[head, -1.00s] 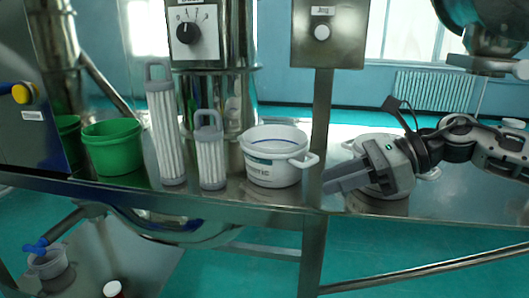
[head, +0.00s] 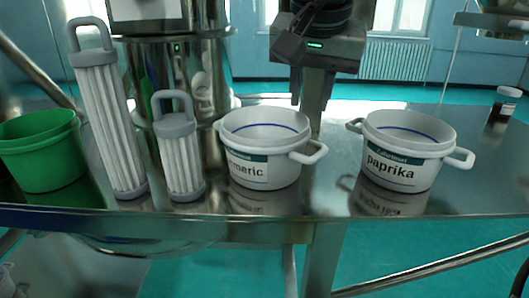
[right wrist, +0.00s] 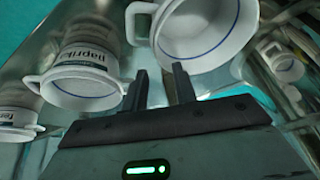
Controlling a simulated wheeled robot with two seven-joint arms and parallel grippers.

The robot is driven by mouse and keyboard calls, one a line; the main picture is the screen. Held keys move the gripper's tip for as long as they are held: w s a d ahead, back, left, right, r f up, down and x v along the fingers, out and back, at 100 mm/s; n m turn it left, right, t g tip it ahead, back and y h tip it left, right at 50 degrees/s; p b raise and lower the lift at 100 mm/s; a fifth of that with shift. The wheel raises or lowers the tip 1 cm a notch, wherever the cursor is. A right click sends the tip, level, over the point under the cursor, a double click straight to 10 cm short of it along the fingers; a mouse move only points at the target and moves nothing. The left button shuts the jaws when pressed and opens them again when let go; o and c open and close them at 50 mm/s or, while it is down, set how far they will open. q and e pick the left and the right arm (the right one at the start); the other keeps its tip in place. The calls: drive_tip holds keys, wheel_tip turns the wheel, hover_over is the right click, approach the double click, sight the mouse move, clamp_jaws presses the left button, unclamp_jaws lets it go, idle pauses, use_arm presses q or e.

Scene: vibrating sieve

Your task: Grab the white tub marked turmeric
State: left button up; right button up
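The white tub marked turmeric (head: 262,165) stands upright on the metal table in the head view, its label partly cut off by the curve. Its right handle (head: 310,153) points toward the paprika tub. In the right wrist view a white tub with a blue inner line (right wrist: 205,45), apparently the same one, is at the top, label out of sight. My right gripper (head: 311,98) points down behind and above that handle. It also shows in the right wrist view (right wrist: 161,85), with fingers apart and nothing seen between them. My left gripper is not in view.
A white paprika tub (head: 403,165) stands to the right. Two ribbed filters (head: 107,125) (head: 181,160) and a green bucket (head: 42,155) are to the left. A small dark jar (head: 504,103) is far right.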

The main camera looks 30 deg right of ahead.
sight(304, 129)
drive_tip(key=x, duration=0.2)
drive_tip(key=shift+w+d+f, duration=0.1)
drive_tip(key=shift+w+f, duration=0.05)
drive_tip(key=shift+f, duration=0.2)
drive_tip(key=x, duration=0.5)
drive_tip(key=shift+f, duration=0.2)
drive_tip(key=shift+r, duration=0.1)
clamp_jaws()
